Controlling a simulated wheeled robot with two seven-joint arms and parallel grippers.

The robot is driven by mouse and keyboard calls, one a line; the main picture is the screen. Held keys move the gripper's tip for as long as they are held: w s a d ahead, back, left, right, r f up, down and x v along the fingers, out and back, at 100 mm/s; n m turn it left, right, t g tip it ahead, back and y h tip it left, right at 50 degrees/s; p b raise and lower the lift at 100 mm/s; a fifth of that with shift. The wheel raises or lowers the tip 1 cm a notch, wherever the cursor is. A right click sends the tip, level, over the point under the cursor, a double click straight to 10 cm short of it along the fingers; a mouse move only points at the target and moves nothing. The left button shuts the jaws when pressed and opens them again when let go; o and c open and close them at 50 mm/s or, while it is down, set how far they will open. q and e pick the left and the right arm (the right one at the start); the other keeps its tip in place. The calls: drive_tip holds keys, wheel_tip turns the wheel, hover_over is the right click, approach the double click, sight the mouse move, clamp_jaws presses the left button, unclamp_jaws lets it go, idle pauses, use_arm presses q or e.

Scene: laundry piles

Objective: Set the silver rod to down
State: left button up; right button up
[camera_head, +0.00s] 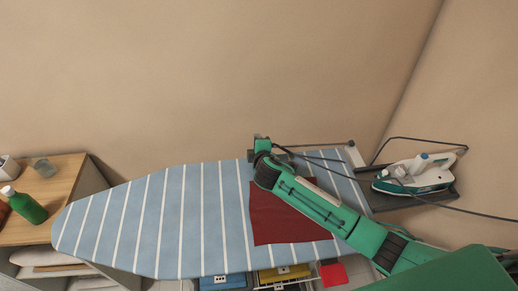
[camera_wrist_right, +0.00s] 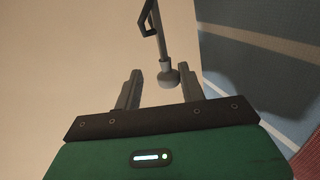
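The silver rod (camera_head: 320,146) runs along the far right edge of the blue striped ironing board (camera_head: 150,225). In the right wrist view the grey rod (camera_wrist_right: 159,38) comes down from the top and ends in a rounded knob between the fingers. My right gripper (camera_wrist_right: 160,70) is open, with one finger on each side of the knob and gaps visible on both sides. In the head view my right gripper (camera_head: 262,142) is at the board's far edge, by the rod's left end. My left gripper is not in view.
A dark red cloth (camera_head: 275,218) lies on the board, partly under my right arm. A white and teal iron (camera_head: 415,175) with a dark cord rests on a holder at the right. A wooden cabinet (camera_head: 60,175) with a green bottle (camera_head: 27,207) stands at the left.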

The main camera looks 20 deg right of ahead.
drive_tip(key=b+v, duration=0.1)
drive_tip(key=v, duration=1.1)
drive_tip(key=shift+s+r+b, duration=0.1)
drive_tip(key=shift+s+b, duration=0.2)
drive_tip(key=shift+b, duration=0.05)
drive_tip(key=shift+s+r, duration=0.25)
drive_tip(key=shift+s, duration=0.25)
drive_tip(key=shift+r, duration=0.1)
